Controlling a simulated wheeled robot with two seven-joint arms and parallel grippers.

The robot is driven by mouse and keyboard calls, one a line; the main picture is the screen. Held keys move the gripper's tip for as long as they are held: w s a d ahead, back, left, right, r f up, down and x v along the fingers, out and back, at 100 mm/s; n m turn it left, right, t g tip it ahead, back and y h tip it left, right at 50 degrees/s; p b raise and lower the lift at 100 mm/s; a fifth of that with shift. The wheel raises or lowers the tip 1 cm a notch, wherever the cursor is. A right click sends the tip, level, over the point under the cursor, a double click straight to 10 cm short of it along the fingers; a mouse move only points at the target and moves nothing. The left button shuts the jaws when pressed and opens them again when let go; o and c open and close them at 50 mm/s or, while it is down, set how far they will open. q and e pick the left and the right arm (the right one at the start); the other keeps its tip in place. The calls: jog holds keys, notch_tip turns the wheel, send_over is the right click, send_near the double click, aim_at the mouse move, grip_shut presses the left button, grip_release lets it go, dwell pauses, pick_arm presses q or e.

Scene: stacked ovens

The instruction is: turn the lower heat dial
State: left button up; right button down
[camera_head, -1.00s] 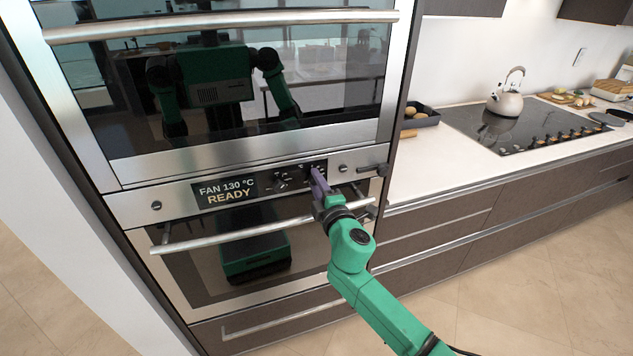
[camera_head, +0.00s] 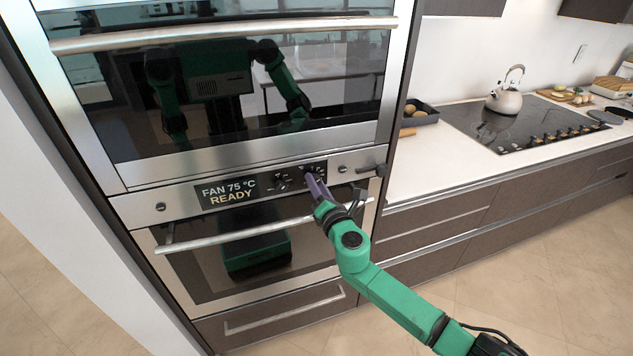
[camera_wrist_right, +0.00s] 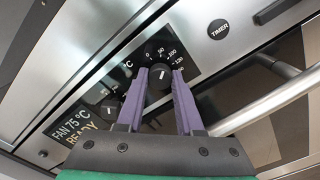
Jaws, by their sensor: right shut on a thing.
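The lower heat dial (camera_wrist_right: 160,80) is a round black knob with a white pointer line and temperature numbers around it, on the lower oven's panel. My right gripper (camera_head: 312,178) reaches the panel, with its purple fingers on both sides of the dial in the wrist view (camera_wrist_right: 159,73). It is shut on the dial. In the head view the fingers mostly hide the dial. The lower oven's display (camera_head: 227,192) reads "FAN 75 °C READY". My left gripper is not in view.
A second black knob (camera_wrist_right: 110,108) sits between the dial and the display. The lower oven's bar handle (camera_head: 255,233) runs below the panel, near my right wrist. The upper oven (camera_head: 240,90) is above. A counter with a kettle (camera_head: 504,101) is at the right.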

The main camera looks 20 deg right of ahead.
jog(key=n+p, duration=0.2)
jog(key=n, duration=0.3)
jog(key=shift+s+f+n, duration=0.1)
jog(key=shift+f+n, duration=0.05)
jog(key=shift+n, duration=0.15)
jog(key=n+p, duration=0.1)
jog(key=n, duration=0.3)
jog(key=shift+f+p, duration=0.1)
jog(key=shift+p, duration=0.2)
jog(key=shift+n, duration=0.5)
jog(key=shift+f, duration=0.1)
jog(key=c, duration=0.5)
grip_release()
jog(key=shift+c, duration=0.2)
jog(key=shift+d, duration=0.1)
jog(key=shift+r, duration=0.2)
